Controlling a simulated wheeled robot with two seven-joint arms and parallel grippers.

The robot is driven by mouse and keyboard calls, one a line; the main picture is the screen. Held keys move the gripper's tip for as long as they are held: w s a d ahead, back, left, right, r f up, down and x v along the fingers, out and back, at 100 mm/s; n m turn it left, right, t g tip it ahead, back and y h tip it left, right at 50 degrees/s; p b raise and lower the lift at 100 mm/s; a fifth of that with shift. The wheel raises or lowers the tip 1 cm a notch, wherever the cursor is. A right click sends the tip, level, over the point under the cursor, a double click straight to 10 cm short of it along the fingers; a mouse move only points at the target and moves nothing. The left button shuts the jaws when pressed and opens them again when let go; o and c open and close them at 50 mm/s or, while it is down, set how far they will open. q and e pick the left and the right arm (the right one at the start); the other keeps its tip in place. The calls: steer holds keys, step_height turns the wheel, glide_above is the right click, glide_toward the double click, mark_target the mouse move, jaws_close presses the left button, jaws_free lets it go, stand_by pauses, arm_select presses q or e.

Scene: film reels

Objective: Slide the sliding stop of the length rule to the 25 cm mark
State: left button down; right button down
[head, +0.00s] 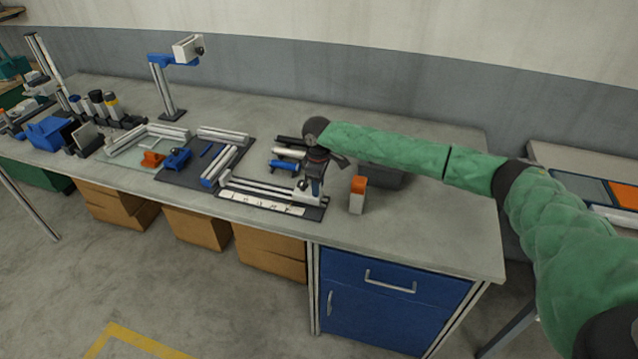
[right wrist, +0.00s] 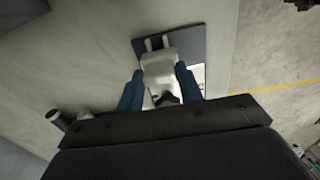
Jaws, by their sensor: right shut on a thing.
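The length rule (head: 262,204) lies near the front edge of the workbench in the head view, a dark base with pale rails and a white scale strip with dark marks. Its sliding stop is a pale block, seen in the right wrist view (right wrist: 158,66), at the right end of the rule. My right gripper (head: 312,191) points down over that end. In the right wrist view its two blue fingers (right wrist: 160,76) are shut on the sliding stop, one on each side. The scale numbers are too small to read. My left gripper is not in view.
An orange-topped white block (head: 357,195) stands just right of the rule. A dark grey bin (head: 383,176) is behind it. Blue and black rollers (head: 284,165) lie behind the rule. A dark mat (head: 190,170) with parts is to the left. The right bench top is clear.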

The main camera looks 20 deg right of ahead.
steer(key=shift+w+a, duration=0.1)
steer(key=c, duration=1.1)
jaws_free()
steer(key=shift+o, duration=0.9)
steer(key=shift+r, duration=0.2)
steer(key=shift+r+b, duration=0.4)
step_height(320, 180, up, 5)
steer(key=shift+r+b, duration=0.2)
steer(key=shift+b, duration=0.8)
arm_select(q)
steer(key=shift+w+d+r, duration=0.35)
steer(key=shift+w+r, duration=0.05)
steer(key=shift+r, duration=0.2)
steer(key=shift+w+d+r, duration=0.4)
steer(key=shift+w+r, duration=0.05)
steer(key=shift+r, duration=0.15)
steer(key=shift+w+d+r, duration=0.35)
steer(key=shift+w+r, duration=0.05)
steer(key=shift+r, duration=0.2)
arm_select(e)
steer(key=shift+r, duration=0.6)
